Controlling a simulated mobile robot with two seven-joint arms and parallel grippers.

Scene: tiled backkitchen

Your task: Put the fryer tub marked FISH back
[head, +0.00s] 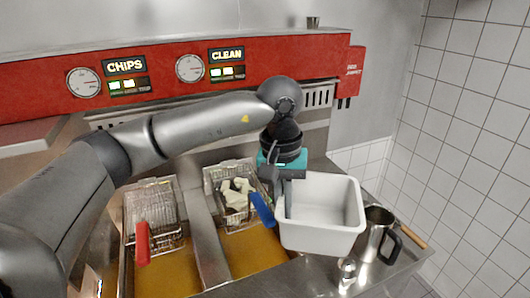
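No FISH mark is readable here. The two red-panel labels read CHIPS (125,65) and CLEAN (227,55). Under them are two fryer wells with amber oil. A wire basket with a red handle (143,243) is at the left well. A wire basket with a blue handle (262,210) is at the right well and holds pale pieces (237,192). My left gripper (280,180) points down between this basket and a white tub (322,240), at the tub's back left corner. Its fingertips are largely hidden, so contact and opening are unclear. My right gripper is not in view.
A steel jug (372,232) with a black handle and a small metal shaker (347,271) stand on the steel counter right of the fryer. A small metal cup (313,22) sits on top of the fryer's back. A tiled wall (470,130) bounds the right side.

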